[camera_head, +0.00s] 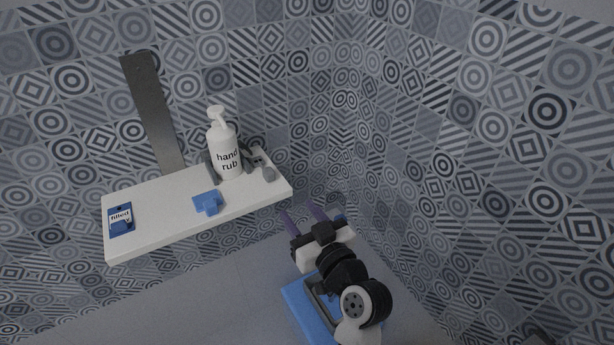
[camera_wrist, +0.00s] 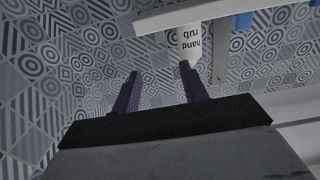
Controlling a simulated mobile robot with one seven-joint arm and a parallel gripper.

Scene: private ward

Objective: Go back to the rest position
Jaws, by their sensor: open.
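My gripper (camera_head: 304,217) is open and empty, to the right of and a little below the white shelf's right end in the head view. Its two purple fingers stand apart in the wrist view (camera_wrist: 159,92), with nothing between them. A white hand rub bottle (camera_head: 225,150) with a pump stands upright on the shelf, apart from my gripper. In the wrist view the bottle (camera_wrist: 190,42) appears upside down, just beyond the right finger. My arm extends down and to the right from the gripper.
The white shelf (camera_head: 160,208) carries a blue card labelled filled (camera_head: 120,220), a blue block-like piece (camera_head: 208,202) and a grey holder (camera_head: 262,165) by the bottle. A grey strip (camera_head: 150,110) rises on the tiled wall. Tiled walls meet in a corner behind my gripper.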

